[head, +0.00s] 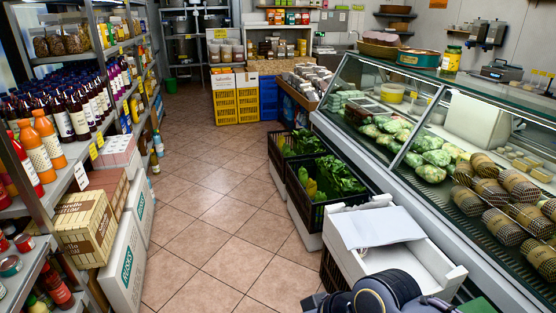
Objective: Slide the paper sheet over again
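A white paper sheet (376,226) lies over the upper left part of a white crate (429,257) at the lower right. The sheet looks flat and covers part of the crate's opening. The crate's right and near parts are uncovered, and its inside looks pale and empty there. A dark blue and black part of my own arm shows at the bottom edge, in front of the crate's near side. No gripper fingers show in the head view, so neither gripper can be seen.
Black crates of green vegetables (333,178) stand behind the white crate. A glass deli counter (440,130) runs along the right. Shelves with bottles (70,110) and boxes (84,222) line the left. The tiled floor (215,190) between is clear.

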